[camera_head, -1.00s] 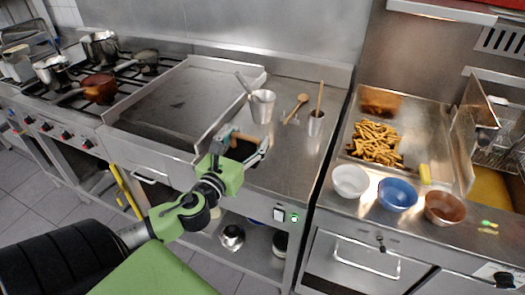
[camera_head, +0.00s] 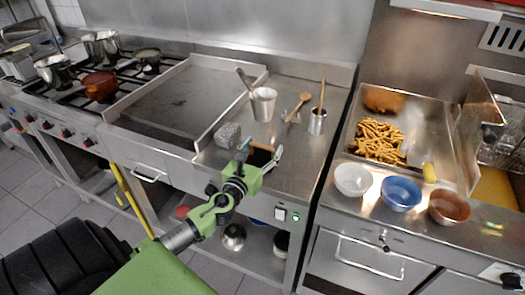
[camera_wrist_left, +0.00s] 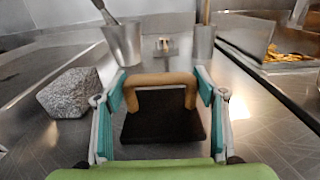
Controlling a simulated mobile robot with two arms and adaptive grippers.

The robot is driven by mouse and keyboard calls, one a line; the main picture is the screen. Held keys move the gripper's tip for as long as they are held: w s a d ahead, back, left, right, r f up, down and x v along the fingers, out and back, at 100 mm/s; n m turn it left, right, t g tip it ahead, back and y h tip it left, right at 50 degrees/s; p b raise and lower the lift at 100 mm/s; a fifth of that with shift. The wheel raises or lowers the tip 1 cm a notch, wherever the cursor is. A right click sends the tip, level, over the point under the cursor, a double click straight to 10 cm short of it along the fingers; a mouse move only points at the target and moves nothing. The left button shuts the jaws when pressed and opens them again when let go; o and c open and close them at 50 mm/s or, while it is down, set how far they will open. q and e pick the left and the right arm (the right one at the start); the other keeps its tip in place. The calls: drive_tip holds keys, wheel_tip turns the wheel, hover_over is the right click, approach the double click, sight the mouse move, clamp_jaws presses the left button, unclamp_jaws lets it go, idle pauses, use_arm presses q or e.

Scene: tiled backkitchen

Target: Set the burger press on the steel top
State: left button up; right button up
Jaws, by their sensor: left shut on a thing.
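The burger press has a black square plate (camera_wrist_left: 162,122) and a light brown handle (camera_wrist_left: 160,79). My left gripper (camera_head: 262,147) is shut on it, with one finger at each end of the handle in the left wrist view. The press (camera_head: 260,157) also shows in the head view, partly covered by the gripper. It is over the steel top (camera_head: 285,178), right of the griddle. The plate looks level and low over the steel; I cannot tell whether it touches. My right gripper is not in view.
A grey stone-like block (camera_head: 228,135) stands left of the press. Behind are a metal cup with a utensil (camera_head: 264,105), a wooden spoon (camera_head: 299,106) and a smaller cup (camera_head: 317,122). Bowls (camera_head: 401,193) stand farther right. The steel in front and to the right is clear.

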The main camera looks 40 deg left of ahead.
use_arm(q)
drive_tip(key=shift+r, duration=0.1)
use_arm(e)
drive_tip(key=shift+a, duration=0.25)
use_arm(q)
drive_tip(key=o, duration=1.5)
drive_tip(key=shift+f, duration=0.3)
drive_tip(key=o, duration=0.4)
drive_tip(key=shift+s+r, duration=0.1)
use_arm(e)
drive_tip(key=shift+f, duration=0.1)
use_arm(q)
drive_tip(key=shift+s, duration=0.1)
drive_tip(key=b+v, duration=0.2)
drive_tip(key=v, duration=1)
drive_tip(key=shift+r, duration=0.2)
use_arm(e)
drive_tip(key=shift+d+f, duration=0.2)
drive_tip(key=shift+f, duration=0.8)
use_arm(q)
drive_tip(key=shift+d, duration=0.1)
